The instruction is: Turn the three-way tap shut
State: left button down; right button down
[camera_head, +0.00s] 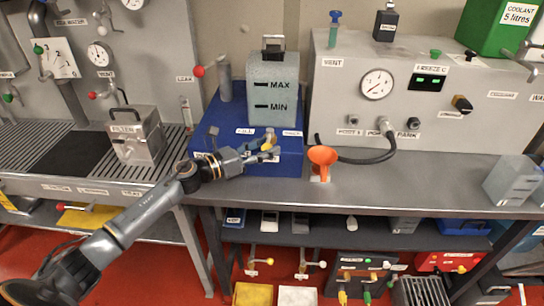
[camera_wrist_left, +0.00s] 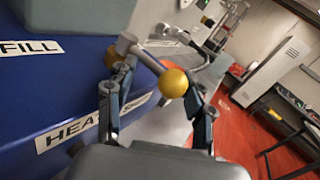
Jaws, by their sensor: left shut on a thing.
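The three-way tap (camera_wrist_left: 145,58) is on the front of a blue unit (camera_head: 240,110). It has a grey lever with a yellow ball knob (camera_wrist_left: 173,82) at its end. In the left wrist view the lever slants down to the right, and the knob lies between my fingers. My left gripper (camera_head: 268,152) is at the front right of the blue unit, its fingers on either side of the lever and shut on it. In the head view my fingers cover most of the tap. The FILL label (camera_wrist_left: 30,47) and a partly hidden heater label (camera_wrist_left: 75,130) show beside it.
A grey tank (camera_head: 272,90) marked MAX and MIN stands on the blue unit. A metal filter box (camera_head: 136,137) stands left. The bench's right front is mostly clear.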

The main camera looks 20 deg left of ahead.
pick_arm(q)
jog(key=shift+d+r+m+h, duration=0.2)
jog(key=shift+r+m+h, duration=0.1)
jog(key=shift+h, duration=0.1)
pick_arm(e)
jog(key=shift+s+f, duration=0.1)
jog(key=shift+f, duration=0.25)
pick_arm(q)
jog(key=c, duration=0.8)
grip_release()
jog(key=shift+o, duration=1.1)
jog(key=shift+w+d, duration=0.1)
jog(key=shift+d, duration=0.1)
jog(key=shift+w+d+f+g, duration=0.1)
jog(key=shift+d+f+g, duration=0.1)
jog(key=shift+g, duration=0.1)
jog(key=shift+a, duration=0.1)
pick_arm(e)
jog(key=shift+d, duration=0.35)
pick_arm(q)
jog(key=shift+a, duration=0.15)
jog(key=shift+s+a+f, duration=0.15)
jog(key=shift+s+a, duration=0.2)
jog(key=shift+s, duration=0.1)
jog(key=v, duration=1.1)
pick_arm(e)
jog(key=shift+a, duration=0.15)
